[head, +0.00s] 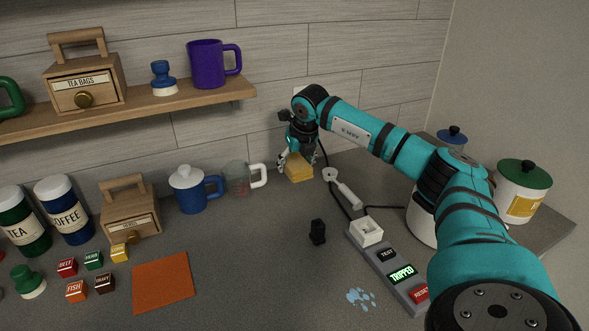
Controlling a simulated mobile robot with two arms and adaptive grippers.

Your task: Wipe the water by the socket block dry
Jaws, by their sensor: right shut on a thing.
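My right gripper (299,152) is shut on a yellow sponge (298,168) and holds it near the back wall, behind the socket block. The pale blue water (359,298) is a small splashed puddle on the grey counter, just left of the block's front part. The grey socket block (408,285) has a white socket (367,232) at its far end, a TEST button, a lit green TRIPPED display and a red RESET button. The sponge is well apart from the water. My left gripper is not in view.
A small black object (317,232) stands left of the block. A white-handled item (346,194) and dark cables lie behind it. A glass mug (240,178) and blue mug (190,188) stand left of the sponge. An orange cloth (163,283) lies front left. Canisters (522,190) stand right.

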